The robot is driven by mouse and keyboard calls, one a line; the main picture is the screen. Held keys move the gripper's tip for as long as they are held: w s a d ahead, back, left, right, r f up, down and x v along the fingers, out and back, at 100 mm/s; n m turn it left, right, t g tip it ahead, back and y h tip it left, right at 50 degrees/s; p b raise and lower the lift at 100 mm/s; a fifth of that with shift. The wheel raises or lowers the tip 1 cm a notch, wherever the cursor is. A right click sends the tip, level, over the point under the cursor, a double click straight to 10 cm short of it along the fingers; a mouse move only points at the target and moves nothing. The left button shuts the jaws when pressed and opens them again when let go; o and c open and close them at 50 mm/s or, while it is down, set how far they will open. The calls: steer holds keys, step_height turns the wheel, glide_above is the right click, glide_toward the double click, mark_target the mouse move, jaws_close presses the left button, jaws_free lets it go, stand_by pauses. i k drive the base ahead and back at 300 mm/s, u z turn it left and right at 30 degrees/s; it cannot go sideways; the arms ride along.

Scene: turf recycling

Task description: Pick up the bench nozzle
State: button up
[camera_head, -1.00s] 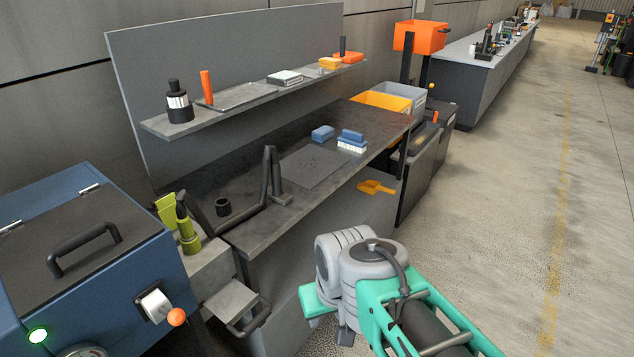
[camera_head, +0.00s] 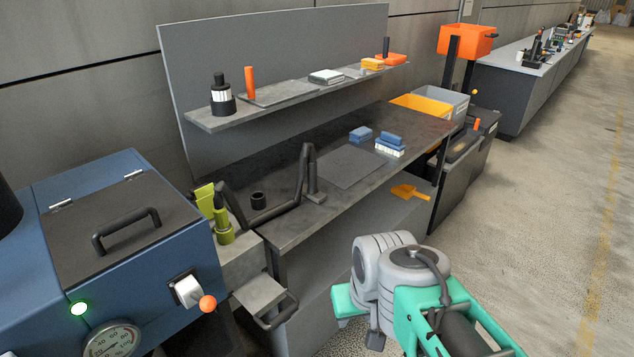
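A black bent tube (camera_head: 287,213) with an upright end (camera_head: 307,170) stands at the left end of the dark workbench (camera_head: 230,235). A yellow-green fitting (camera_head: 222,222) with a dark top stands in a grey box just left of the bench. I cannot tell for certain which of these is the bench nozzle. My arm, with grey round joints and teal links, is in front of the bench at the lower right, apart from both. My gripper's fingertips do not show, and nothing held is visible.
A blue machine (camera_head: 120,250) with a black handle fills the lower left. A shelf (camera_head: 290,105) above the bench holds several small items. Floor at right is clear.

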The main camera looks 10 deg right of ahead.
mark_target(310, 189)
steer(key=z, duration=1.2)
steer(key=i, duration=1.8)
steer(key=u, duration=4.5)
